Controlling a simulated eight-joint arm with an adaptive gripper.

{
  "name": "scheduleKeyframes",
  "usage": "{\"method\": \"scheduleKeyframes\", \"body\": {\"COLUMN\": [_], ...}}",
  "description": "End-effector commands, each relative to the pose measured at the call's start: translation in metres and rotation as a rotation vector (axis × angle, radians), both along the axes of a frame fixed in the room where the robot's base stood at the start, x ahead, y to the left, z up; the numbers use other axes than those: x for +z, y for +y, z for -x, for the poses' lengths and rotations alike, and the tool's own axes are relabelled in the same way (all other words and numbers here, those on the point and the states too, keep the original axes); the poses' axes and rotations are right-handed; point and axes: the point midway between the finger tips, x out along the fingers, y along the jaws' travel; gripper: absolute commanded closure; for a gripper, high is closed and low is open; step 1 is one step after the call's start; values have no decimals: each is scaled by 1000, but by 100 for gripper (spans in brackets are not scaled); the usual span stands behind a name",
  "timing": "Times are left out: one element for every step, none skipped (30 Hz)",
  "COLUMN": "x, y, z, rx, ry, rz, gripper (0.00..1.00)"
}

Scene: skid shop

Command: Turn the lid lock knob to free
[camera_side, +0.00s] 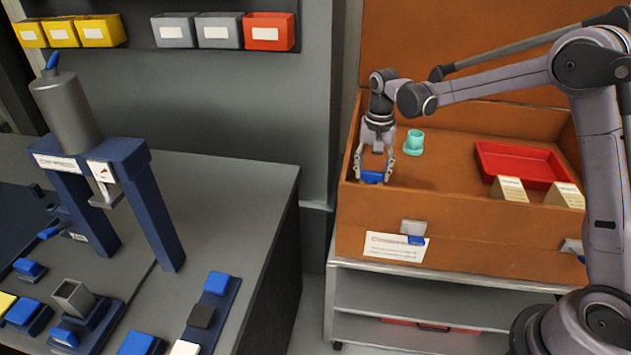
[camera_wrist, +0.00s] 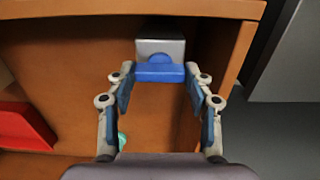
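A blue bar-shaped knob (camera_wrist: 160,73) sits on a grey block (camera_wrist: 160,48) beside the orange wood in the wrist view, its long side running left to right. I take it for the lid lock knob. In the side view, a blue piece (camera_side: 371,177) shows low between my fingertips, at the left end of the orange chest (camera_side: 480,228). The chest's lid (camera_side: 480,60) stands raised behind. My gripper (camera_side: 377,163) points down with its fingers spread; in the wrist view, the fingertips (camera_wrist: 160,90) lie either side of the knob's ends. Contact cannot be told.
A teal cup-like piece (camera_side: 414,142) stands right of my gripper inside the chest, and a red tray (camera_side: 520,166) lies farther right. Pale labelled cards (camera_side: 510,189) stand near the front wall. A dark workbench (camera_side: 235,185) is to the left, across a gap.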

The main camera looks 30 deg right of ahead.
Motion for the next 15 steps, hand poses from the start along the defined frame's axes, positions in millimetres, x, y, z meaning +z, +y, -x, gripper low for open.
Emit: {"method": "scheduleKeyframes", "body": {"x": [0, 0, 0, 0, 0, 0, 0, 0, 0, 0, 0, 0, 0, 0, 0], "y": [0, 0, 0, 0, 0, 0, 0, 0, 0, 0, 0, 0, 0, 0, 0], "z": [0, 0, 0, 0, 0, 0, 0, 0, 0, 0, 0, 0, 0, 0, 0], "rx": [0, 1, 2, 3, 6, 11, 17, 25, 36, 46, 59, 78, 95, 112, 139], "ry": [0, 0, 0, 0, 0, 0, 0, 0, 0, 0, 0, 0, 0, 0, 0], "rz": [0, 0, 0, 0, 0, 0, 0, 0, 0, 0, 0, 0, 0, 0, 0], "gripper": [79, 79, 79, 79, 79, 79, 79, 79, 79, 79, 79, 79, 79, 79, 79]}}
